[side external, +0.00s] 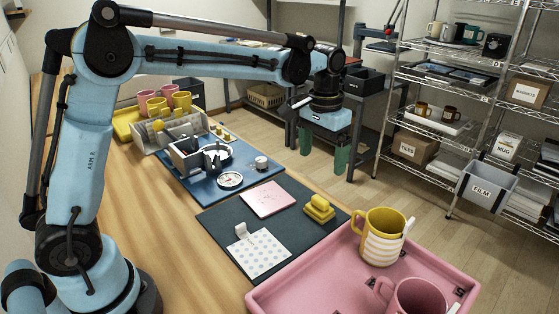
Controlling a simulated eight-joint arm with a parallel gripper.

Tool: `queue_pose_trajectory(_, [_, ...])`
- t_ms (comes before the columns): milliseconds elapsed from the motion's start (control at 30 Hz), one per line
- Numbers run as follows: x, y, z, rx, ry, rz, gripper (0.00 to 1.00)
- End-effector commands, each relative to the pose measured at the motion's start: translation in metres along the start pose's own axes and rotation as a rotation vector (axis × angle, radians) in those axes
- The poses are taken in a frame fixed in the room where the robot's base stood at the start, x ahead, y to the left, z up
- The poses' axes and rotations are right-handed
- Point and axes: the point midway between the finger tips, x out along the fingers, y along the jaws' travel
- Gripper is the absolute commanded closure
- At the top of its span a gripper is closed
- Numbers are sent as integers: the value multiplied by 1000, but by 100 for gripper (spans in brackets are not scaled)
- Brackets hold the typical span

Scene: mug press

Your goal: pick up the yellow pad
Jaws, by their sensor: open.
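The yellow pad (319,210), a small block with a rounded grip on top, rests near the right corner of the dark mat (222,216). My gripper (323,150) has a light blue body and two green fingers pointing down. It is open, with nothing seen between the fingers. In the picture it appears above the pad and apart from it; its exact distance from the pad cannot be told from this one view.
A pink square (263,199) and a dotted sheet (261,252) with a white clip lie on the mat. A pink tray (345,268) holds a striped yellow mug (381,236) and a pink mug (415,299). A press (200,155) stands on a blue board (232,199).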

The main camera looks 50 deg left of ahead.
Motion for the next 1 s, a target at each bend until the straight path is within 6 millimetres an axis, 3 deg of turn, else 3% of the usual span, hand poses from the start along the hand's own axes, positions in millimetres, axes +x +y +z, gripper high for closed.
queue_pose_trajectory(233, [16,3,-7,0,-32,-2,6])
queue_pose_trajectory(500, [58,3,-6,1,-30,-2,6])
queue_pose_trajectory(833, [84,3,-4,1,-30,-2,6])
queue_pose_trajectory(1000, [107,5,0,1,-30,-2,6])
